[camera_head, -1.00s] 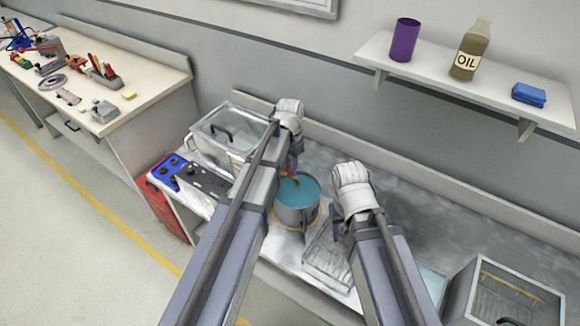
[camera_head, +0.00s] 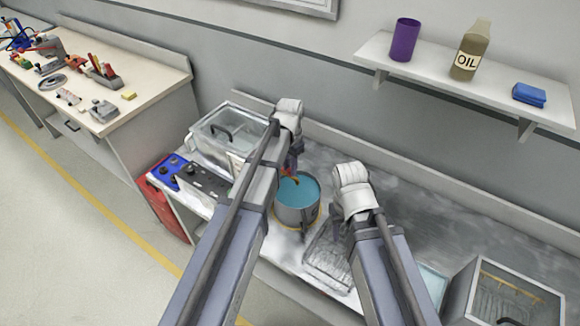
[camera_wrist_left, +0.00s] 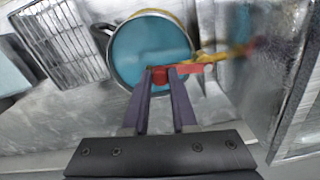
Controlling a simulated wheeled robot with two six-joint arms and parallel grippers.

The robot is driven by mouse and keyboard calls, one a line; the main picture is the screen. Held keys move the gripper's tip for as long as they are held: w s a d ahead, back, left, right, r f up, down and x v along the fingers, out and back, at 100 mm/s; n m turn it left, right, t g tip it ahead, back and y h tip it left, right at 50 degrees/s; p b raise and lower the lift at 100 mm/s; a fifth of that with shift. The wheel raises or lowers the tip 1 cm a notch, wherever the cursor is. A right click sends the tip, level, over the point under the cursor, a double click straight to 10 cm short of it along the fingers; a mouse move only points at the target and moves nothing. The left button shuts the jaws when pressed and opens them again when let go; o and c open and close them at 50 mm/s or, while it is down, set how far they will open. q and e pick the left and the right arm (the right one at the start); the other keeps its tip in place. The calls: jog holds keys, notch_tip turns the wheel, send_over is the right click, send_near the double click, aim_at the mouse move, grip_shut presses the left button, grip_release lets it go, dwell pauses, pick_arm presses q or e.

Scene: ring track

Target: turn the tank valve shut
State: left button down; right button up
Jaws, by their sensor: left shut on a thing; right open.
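The tank (camera_head: 232,128), a clear-walled box with a dark handle, stands at the back left of the bench. Its valve shows in the left wrist view as a brass body (camera_wrist_left: 208,56) with a red lever (camera_wrist_left: 190,69). A pot of blue liquid (camera_head: 297,192) stands below the valve; it also shows in the left wrist view (camera_wrist_left: 135,45). My left gripper (camera_wrist_left: 160,78) is shut on the red end of the lever, above the pot's rim. My right gripper (camera_head: 338,228) is open over the bench right of the pot, its fingers mostly hidden.
A ribbed grey rack (camera_head: 328,262) lies right of the pot. A control panel (camera_head: 203,182) stands in front of the tank. An open glass-sided box (camera_head: 512,290) stands at the right. A shelf (camera_head: 435,72) holds a purple cup, an oil bottle and a blue cloth.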

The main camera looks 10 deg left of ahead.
pick_arm(q)
jog(key=shift+s, duration=0.1)
jog(key=s+a+m, duration=0.2)
jog(key=a+m, duration=0.6)
jog(key=m, duration=0.8)
jog(key=shift+s, duration=0.2)
dwell(0.5)
jog(key=c, duration=0.7)
grip_release()
